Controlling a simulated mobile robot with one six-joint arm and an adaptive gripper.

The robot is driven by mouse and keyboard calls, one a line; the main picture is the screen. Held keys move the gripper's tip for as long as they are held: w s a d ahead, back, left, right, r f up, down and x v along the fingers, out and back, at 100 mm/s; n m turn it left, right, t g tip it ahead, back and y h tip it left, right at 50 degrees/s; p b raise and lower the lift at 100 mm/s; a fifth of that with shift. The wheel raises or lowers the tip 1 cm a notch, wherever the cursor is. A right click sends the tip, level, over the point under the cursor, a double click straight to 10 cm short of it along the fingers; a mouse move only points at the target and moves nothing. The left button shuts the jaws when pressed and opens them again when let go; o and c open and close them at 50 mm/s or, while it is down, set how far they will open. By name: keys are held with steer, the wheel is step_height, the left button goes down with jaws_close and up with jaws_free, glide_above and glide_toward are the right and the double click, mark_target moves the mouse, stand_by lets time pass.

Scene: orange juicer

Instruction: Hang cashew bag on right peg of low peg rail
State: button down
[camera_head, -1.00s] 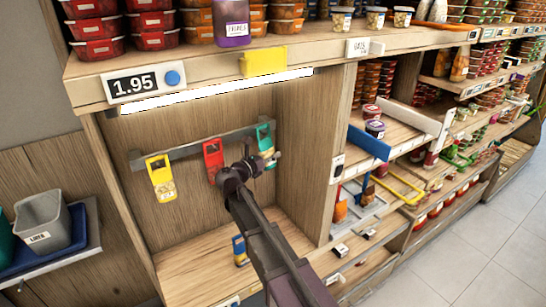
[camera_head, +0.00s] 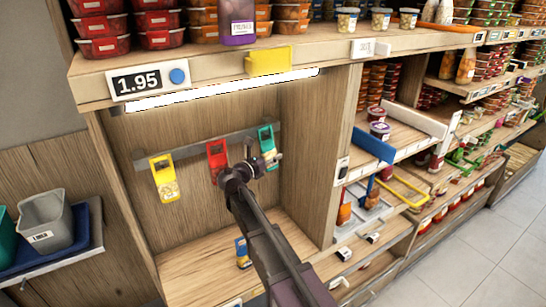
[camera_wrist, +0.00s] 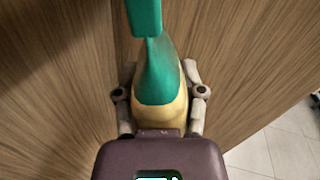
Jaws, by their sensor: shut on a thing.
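The teal-topped bag, taken as the cashew bag (camera_head: 266,138), has a pale yellow lower part and a cut-out at its top. It stands upright at the right end of the grey low peg rail (camera_head: 190,148). My gripper (camera_head: 262,163) is shut on its lower part. In the wrist view, the fingers of my gripper (camera_wrist: 160,96) flank the pale lower part of the cashew bag (camera_wrist: 157,80), and its teal top rises between them. The right peg is hidden, and I cannot tell whether the bag's hole is around it.
A yellow bag (camera_head: 164,178) and a red bag (camera_head: 216,160) hang on the rail to the left. A blue-topped bag (camera_head: 242,250) is on the bay floor. The bay's right wall (camera_head: 308,150) is close to my gripper. A lit shelf edge (camera_head: 225,88) is above.

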steer(key=shift+c, duration=0.6)
jaws_free()
steer(key=v, duration=0.7)
steer(key=shift+s+a, duration=0.15)
steer(key=shift+s, duration=0.05)
